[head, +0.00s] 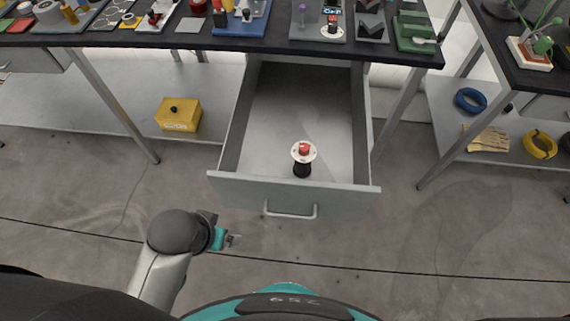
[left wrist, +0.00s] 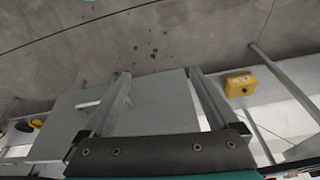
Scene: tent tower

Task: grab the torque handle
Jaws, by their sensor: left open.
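An upright piece with a black stem, a white disc and a red top (head: 303,150) stands inside the open drawer (head: 290,196), near its front panel. It looks like the torque handle, though I cannot be sure. My left gripper (head: 233,240) is open and empty, in front of the drawer and to the left of its pull handle, apart from both. In the left wrist view the gripper's dark body (left wrist: 160,155) fills the bottom, and I cannot make out the piece there. My right gripper is not in view.
The workbench (head: 150,40) above the drawer carries several tools and parts, including a similar red-topped piece (head: 333,25). A yellow box (head: 179,115) sits on the lower shelf at left. Blue (head: 471,100) and yellow (head: 540,144) rings lie on the right shelf. The floor in front is clear.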

